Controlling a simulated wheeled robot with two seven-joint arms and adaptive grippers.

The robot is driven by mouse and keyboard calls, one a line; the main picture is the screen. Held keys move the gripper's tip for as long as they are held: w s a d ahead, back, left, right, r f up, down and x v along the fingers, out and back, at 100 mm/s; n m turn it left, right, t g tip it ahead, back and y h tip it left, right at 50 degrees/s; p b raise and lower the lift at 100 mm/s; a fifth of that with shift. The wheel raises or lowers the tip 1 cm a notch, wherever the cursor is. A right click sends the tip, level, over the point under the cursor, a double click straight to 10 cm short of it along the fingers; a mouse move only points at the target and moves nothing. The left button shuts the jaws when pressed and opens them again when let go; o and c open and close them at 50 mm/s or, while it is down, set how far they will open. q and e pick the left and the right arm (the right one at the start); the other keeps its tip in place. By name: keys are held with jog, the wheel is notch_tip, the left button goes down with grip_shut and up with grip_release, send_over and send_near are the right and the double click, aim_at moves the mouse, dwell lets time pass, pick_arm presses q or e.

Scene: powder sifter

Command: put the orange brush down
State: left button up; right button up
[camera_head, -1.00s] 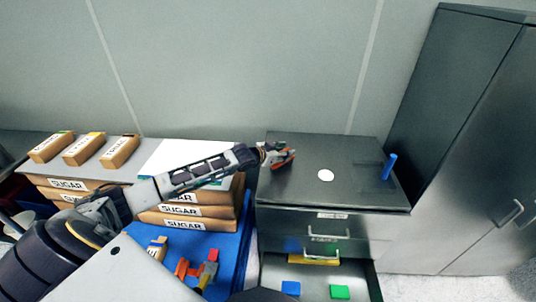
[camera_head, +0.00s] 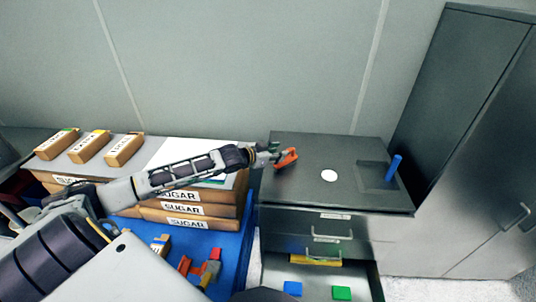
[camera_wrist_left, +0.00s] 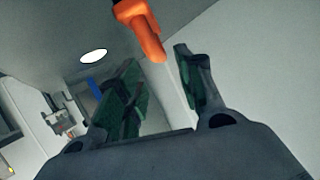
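The orange brush (camera_head: 288,157) is at the back left of the dark cabinet top (camera_head: 300,190) and seems to rest there. In the left wrist view, the brush's orange handle (camera_wrist_left: 140,30) lies just beyond the fingertips, apart from both fingers. My left gripper (camera_head: 268,153) is open and empty, just left of the brush. In the left wrist view, its two green-padded fingers (camera_wrist_left: 158,75) stand apart with a clear gap. The brush's far end is cut off in that view. My right gripper is not in view.
A white disc (camera_head: 329,176) and an upright blue handle (camera_head: 394,168) are on the cabinet top. An open drawer below holds a blue block (camera_head: 292,288) and a green block (camera_head: 341,292). SUGAR boxes (camera_head: 185,210) are stacked at left.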

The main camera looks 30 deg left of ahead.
pick_arm(q)
jog(key=shift+v, duration=2.35)
jog(key=shift+s+f, duration=0.1)
